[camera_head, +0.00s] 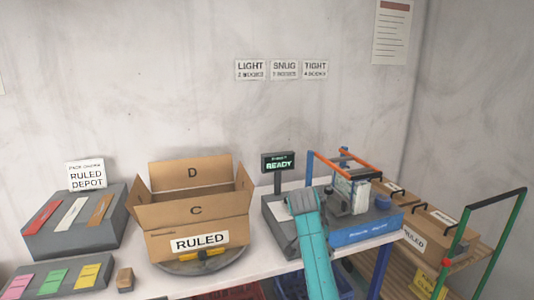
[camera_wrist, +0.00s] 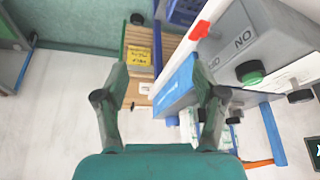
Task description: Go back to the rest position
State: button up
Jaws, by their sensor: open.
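My gripper (camera_wrist: 162,80) is open in the wrist view. Its two dark fingers stand wide apart with nothing held between them. The open carton (camera_head: 190,212) marked RULED stands on a round turntable (camera_head: 185,268), left of my arm.
A display (camera_head: 278,162) reading READY stands behind the machine. Colour-card trays (camera_head: 75,238) are at the left. A cart (camera_head: 500,215) with closed boxes stands at the right. Blue crate (camera_head: 330,288) is under the bench. The wall behind is clear except for signs.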

jog(key=s+d+f+n+t, duration=0.1)
jog(key=s+f, duration=0.1)
jog(key=f, duration=0.5)
jog(key=s+f+n+t, duration=0.1)
jog(key=s+f, duration=0.2)
jog(key=f, duration=0.4)
jog(key=s+d+f+n+t+y, duration=0.1)
jog(key=s+f+n+t, duration=0.1)
jog(key=s+f, duration=0.8)
jog(key=s+f+n+t+y, duration=0.1)
jog(key=s+f+n, duration=0.1)
jog(key=s+f, duration=0.8)
jog(key=s+r+n+t+y, duration=0.15)
jog(key=s+r, duration=0.25)
jog(key=s, duration=0.8)
jog(key=s+r+n+t, duration=0.15)
jog(key=s+r, duration=0.25)
jog(key=s, duration=0.8)
jog(key=s+r+n+t, duration=0.1)
jog(key=s+r+t, duration=0.2)
jog(key=s+r, duration=1.2)
notch_tip(320, 180, up, 3)
jog(key=shift+s+t, duration=0.3)
